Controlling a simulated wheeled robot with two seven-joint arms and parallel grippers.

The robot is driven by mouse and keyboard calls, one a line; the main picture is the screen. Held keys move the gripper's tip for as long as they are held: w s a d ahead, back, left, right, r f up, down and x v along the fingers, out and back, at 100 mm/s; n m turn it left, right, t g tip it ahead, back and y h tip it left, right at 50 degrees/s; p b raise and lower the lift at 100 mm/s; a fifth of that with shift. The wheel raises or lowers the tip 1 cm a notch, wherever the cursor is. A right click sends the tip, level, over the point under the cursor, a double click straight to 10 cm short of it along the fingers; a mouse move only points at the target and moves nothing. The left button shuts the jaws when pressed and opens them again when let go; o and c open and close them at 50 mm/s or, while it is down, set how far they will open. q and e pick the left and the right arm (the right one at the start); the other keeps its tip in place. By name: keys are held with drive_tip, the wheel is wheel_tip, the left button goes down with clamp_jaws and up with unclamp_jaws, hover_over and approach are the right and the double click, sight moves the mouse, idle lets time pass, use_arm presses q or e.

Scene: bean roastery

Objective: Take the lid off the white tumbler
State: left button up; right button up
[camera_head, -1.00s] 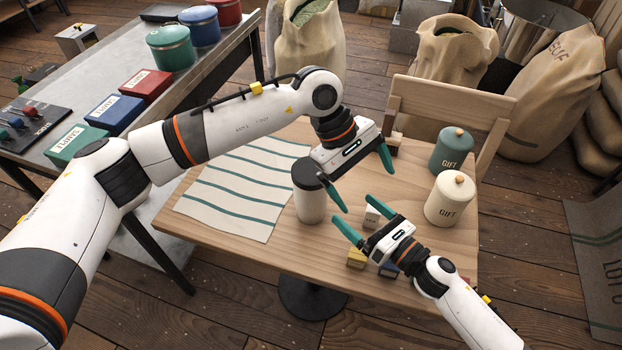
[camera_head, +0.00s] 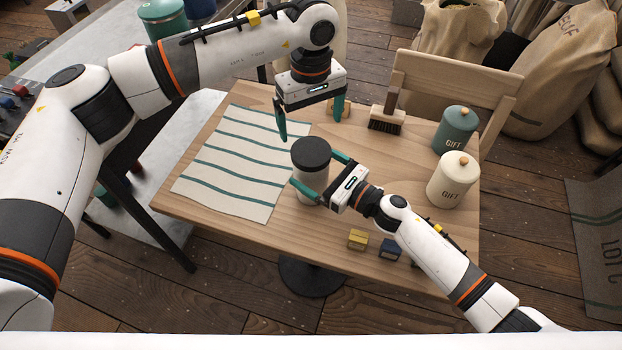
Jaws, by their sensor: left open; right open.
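The white tumbler (camera_head: 309,193) stands upright on the wooden table, with its dark lid (camera_head: 311,153) on top. My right gripper (camera_head: 313,169) is open at the tumbler's upper body, below the lid. Its green fingers are on either side of the tumbler; whether they touch it cannot be told. My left gripper (camera_head: 311,125) is open and empty, fingers pointing down, above and slightly behind the lid. Its fingers appear apart from the lid.
A striped cloth (camera_head: 235,165) lies left of the tumbler. A brush (camera_head: 387,121), a green gift canister (camera_head: 454,130) and a cream gift canister (camera_head: 452,182) stand to the right. A yellow block (camera_head: 357,239) and a blue block (camera_head: 390,249) sit near the front edge.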

sight(311, 151)
drive_tip(key=shift+x, duration=0.8)
drive_tip(key=shift+c, duration=0.4)
drive_tip(key=c, duration=1.8)
use_arm(q)
drive_tip(key=m, duration=0.4)
use_arm(e)
drive_tip(key=shift+c, duration=0.4)
use_arm(q)
drive_tip(key=shift+f, duration=0.25)
wheel_tip(311, 151, down, 8)
drive_tip(key=shift+r, duration=0.25)
drive_tip(key=shift+c, duration=0.4)
